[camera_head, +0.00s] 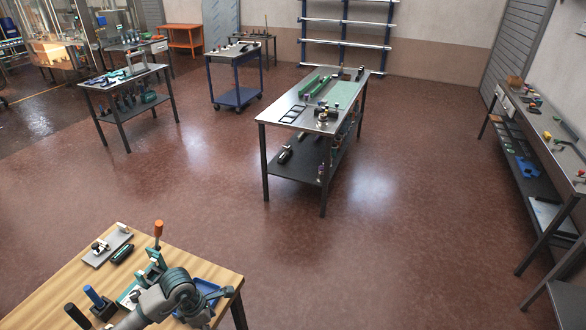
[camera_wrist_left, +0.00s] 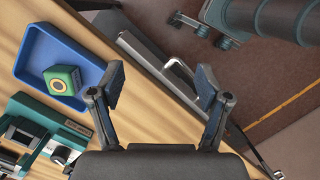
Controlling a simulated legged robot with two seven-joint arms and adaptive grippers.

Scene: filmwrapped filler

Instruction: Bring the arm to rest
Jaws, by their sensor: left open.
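My left arm (camera_head: 165,300) reaches over the wooden table (camera_head: 190,258) from the bottom of the head view. Its gripper is not clear there. In the left wrist view my left gripper (camera_wrist_left: 160,90) has its two fingers wide apart with nothing between them. The fingers point over the table's edge, and the floor shows beyond it. My right gripper is in neither view.
A blue tray (camera_wrist_left: 60,65) holding a green block (camera_wrist_left: 63,80) with a yellow ring lies beside the gripper. A teal fixture (camera_wrist_left: 45,130) is nearby. An orange-tipped lever (camera_head: 158,230) stands up near the arm. Open floor (camera_head: 370,260) lies beyond the table.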

